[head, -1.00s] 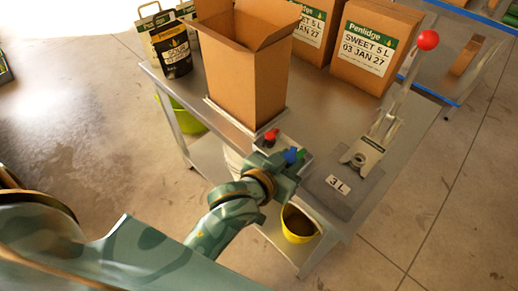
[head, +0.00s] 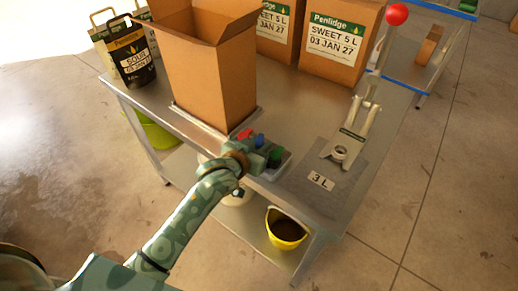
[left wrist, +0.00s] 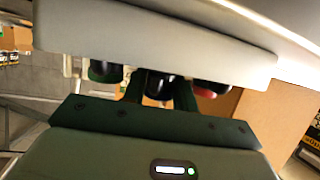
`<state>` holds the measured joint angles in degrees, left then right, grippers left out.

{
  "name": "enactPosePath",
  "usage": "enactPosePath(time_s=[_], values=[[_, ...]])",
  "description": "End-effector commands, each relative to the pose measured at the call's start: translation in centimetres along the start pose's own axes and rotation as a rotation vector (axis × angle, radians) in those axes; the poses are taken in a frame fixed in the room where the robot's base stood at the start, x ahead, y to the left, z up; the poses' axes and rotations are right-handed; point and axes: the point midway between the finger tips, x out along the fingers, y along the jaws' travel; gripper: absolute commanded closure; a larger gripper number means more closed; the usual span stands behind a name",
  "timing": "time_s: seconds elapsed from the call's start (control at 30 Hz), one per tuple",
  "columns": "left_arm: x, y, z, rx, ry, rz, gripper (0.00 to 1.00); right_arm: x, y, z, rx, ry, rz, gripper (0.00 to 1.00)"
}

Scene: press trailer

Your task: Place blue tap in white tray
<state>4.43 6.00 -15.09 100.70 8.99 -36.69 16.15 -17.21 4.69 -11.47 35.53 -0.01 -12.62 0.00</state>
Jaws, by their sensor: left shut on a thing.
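My left gripper (head: 262,150) is shut on the blue tap (head: 259,139) at the table's front edge. In the left wrist view the fingers (left wrist: 160,92) close around the dark body of the middle tap. The red tap (head: 245,134) is just left of it and the green tap (head: 276,153) just right. The pale tray (head: 286,166) is partly hidden behind my gripper; its white wall (left wrist: 150,45) crosses the left wrist view. I cannot tell whether the blue tap touches the tray floor. My right gripper is out of view.
A tall open cardboard box (head: 210,75) stands close behind the taps. A lever press (head: 350,135) with a red knob and a "3 L" plate (head: 321,181) are to the right. Labelled boxes (head: 335,40) and pouches (head: 130,50) stand behind. A yellow bucket (head: 286,228) is below.

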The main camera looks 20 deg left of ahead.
Motion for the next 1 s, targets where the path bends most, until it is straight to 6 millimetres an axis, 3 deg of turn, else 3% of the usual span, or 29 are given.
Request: enactPosePath(time_s=[0.03, 0.37, 0.4, 0.43, 0.73, 0.87, 1.0], values=[[0.4, 0.0, 1.0, 0.000, -0.002, 0.000, 0.93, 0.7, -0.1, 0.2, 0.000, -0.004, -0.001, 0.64], [0.4, 0.0, 1.0, 0.000, 0.001, 0.000, 0.93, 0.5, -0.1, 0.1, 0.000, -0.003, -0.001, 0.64], [0.4, 0.0, 1.0, 0.000, 0.001, 0.000, 0.66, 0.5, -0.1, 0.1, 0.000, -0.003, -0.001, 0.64], [0.4, 0.0, 1.0, 0.000, 0.001, 0.000, 0.63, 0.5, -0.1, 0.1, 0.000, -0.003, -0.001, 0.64], [0.3, 0.0, 0.8, 0.000, 0.002, 0.000, 0.63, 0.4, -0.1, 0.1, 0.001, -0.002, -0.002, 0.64], [-1.2, 0.0, 0.6, 0.000, 0.000, 0.000, 0.63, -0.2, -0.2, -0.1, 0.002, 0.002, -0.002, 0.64], [-4.5, 0.0, 0.5, 0.000, 0.000, -0.001, 0.63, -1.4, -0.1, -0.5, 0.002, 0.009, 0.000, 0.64]])
